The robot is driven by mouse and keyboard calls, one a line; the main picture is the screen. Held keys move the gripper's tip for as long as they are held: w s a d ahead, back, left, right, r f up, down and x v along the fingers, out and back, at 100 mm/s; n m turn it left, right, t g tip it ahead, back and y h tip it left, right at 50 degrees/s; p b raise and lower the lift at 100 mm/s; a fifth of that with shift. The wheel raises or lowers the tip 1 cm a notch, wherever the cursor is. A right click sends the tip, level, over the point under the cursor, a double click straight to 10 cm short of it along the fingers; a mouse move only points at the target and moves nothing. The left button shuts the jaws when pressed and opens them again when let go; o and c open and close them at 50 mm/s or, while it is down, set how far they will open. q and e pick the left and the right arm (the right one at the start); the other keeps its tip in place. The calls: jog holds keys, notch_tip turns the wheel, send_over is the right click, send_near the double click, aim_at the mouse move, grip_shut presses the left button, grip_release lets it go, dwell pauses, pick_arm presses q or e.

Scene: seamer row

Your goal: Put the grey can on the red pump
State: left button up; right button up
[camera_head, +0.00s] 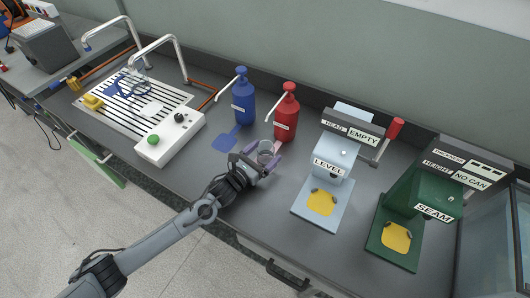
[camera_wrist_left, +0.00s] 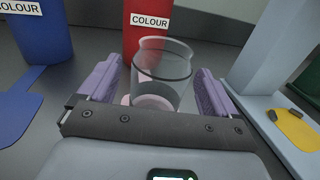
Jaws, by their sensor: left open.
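The grey can (camera_head: 267,148) is see-through and upright, in front of the red pump (camera_head: 286,112). In the left wrist view the can (camera_wrist_left: 163,75) stands between the fingers of my left gripper (camera_wrist_left: 158,90), with a gap on each side. My left gripper (camera_head: 262,163) is open around the can. A pale pink pad (camera_wrist_left: 130,99) shows at and through the can's base, and the can appears to stand on it. The red pump (camera_wrist_left: 146,28) rises right behind the can, marked COLOUR. My right gripper is not in view.
A blue pump (camera_head: 243,98) with a blue pad (camera_head: 227,139) stands to the left. A light-blue LEVEL machine (camera_head: 331,160) and a green SEAM machine (camera_head: 425,205) stand to the right. A striped rack (camera_head: 130,105) and white control box (camera_head: 170,137) are farther left.

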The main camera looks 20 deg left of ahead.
pick_arm(q)
jog(key=p+v, duration=0.1)
jog(key=v, duration=1)
jog(key=shift+s+a+p, duration=0.1)
jog(key=shift+s+p, duration=0.15)
jog(key=shift+p, duration=0.15)
